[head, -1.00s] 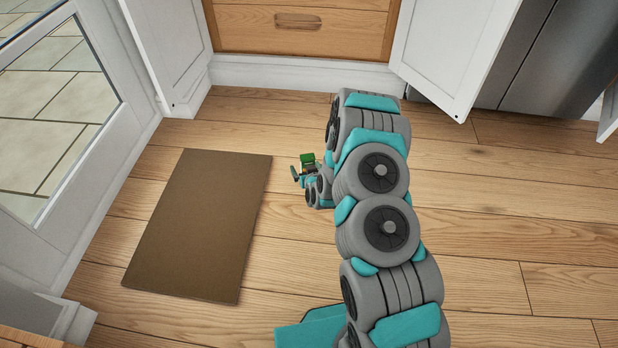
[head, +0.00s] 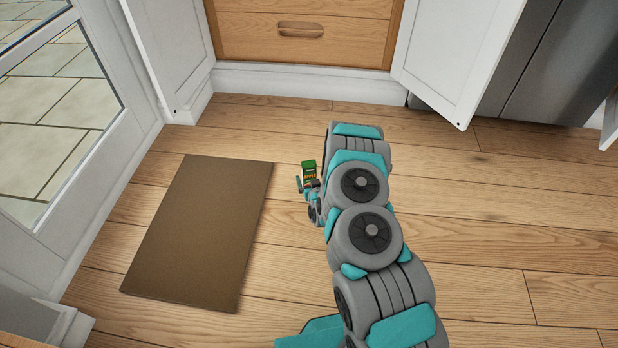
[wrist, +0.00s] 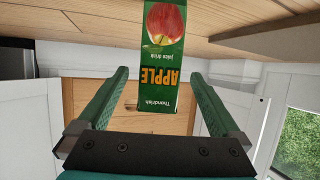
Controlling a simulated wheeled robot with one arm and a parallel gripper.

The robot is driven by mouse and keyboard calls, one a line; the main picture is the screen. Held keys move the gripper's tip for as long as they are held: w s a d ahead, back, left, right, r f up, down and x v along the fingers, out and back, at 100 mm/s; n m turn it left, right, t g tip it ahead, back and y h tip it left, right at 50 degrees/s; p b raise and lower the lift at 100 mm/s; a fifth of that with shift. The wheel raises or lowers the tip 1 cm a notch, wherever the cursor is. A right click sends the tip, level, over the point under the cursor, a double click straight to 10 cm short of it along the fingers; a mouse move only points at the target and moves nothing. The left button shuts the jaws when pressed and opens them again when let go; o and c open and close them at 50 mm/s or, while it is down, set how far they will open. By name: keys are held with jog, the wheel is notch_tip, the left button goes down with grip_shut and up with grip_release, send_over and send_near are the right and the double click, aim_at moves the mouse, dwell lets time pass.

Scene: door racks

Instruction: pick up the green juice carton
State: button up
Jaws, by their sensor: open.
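The green juice carton (head: 309,168) stands on the wooden floor just right of the brown mat in the head view. In the wrist view, which is upside down, the carton (wrist: 162,60) shows a red apple and the word APPLE on its front. My gripper (wrist: 159,78) is open, with one green finger on each side of the carton's image; I cannot tell how far the carton reaches between them. In the head view my gripper (head: 309,186) is small, close in front of the carton, and hides its lower part.
A brown mat (head: 200,230) lies flat on the floor to the left. A glazed door (head: 60,110) stands at far left. White cabinet doors (head: 455,55) hang open beside a wooden drawer (head: 300,45). The floor to the right is clear.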

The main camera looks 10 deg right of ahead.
aim_at(310, 176)
jog(key=shift+x, duration=2)
jog(key=shift+r, duration=0.2)
jog(key=shift+c, duration=0.2)
grip_shut()
